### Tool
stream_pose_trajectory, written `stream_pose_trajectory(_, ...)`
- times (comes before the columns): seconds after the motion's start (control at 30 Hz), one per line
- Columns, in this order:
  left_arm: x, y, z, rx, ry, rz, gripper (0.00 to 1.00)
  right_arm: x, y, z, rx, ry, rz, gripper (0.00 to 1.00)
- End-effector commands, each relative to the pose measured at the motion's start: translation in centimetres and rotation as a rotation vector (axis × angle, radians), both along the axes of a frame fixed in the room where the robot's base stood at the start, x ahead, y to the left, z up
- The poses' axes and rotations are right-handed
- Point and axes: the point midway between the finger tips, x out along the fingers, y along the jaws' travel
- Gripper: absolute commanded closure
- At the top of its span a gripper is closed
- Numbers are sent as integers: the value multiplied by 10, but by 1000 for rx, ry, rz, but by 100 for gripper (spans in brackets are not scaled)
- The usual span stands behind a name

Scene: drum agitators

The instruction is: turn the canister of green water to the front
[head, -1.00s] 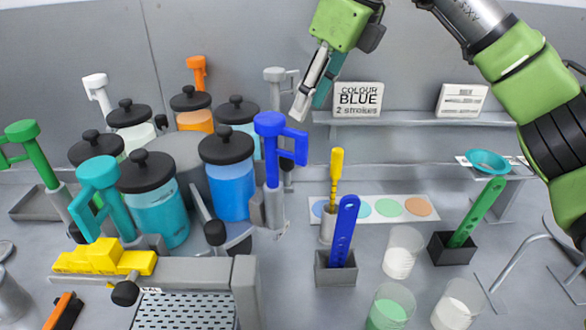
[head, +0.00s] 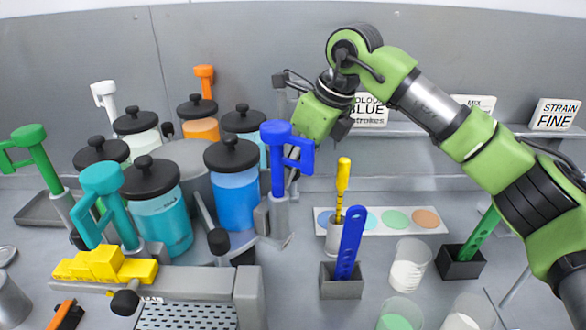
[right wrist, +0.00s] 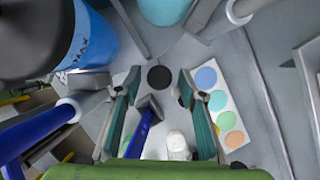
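The canisters stand in a ring on a carousel (head: 185,160). They hold white (head: 144,143), orange (head: 201,129), light teal (head: 263,150), blue (head: 236,198) and teal (head: 165,222) liquid. One more black-lidded canister (head: 101,150) at the left has its contents almost hidden, so I cannot tell its colour clearly. My right gripper (right wrist: 160,82) is open and empty, low behind the blue-handled tap at the carousel's right side. In the right wrist view a round black knob (right wrist: 159,77) lies between its fingertips; contact cannot be told. My left gripper is out of view.
The blue-handled post (head: 278,160) stands close in front of my right gripper. A black-knobbed lever (head: 218,241) sticks out at the front. A colour strip (head: 400,219), a blue scoop (head: 350,240) in a holder and beakers (head: 409,264) stand to the right.

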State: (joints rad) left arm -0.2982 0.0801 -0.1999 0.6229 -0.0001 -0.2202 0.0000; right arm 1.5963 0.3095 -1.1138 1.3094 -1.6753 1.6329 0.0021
Motion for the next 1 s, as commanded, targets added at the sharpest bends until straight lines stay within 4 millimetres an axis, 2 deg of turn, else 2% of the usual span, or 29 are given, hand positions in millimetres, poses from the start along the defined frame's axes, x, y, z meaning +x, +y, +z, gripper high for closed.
stream_pose_trajectory(0.2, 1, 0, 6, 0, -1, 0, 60, 4, 7, -18, 0, 0, 1, 63)
stream_pose_trajectory(0.5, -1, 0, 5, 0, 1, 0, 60, 5, 7, -21, 1, -1, 1, 63)
stream_pose_trajectory(0.53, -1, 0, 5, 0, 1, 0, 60, 5, 7, -21, 0, 0, 1, 66)
stream_pose_trajectory(0.67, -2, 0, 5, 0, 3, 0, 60, 5, 7, -21, 0, -1, 0, 99)
stream_pose_trajectory(1.0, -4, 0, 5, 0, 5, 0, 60, 8, 2, -20, 1, -3, 1, 100)
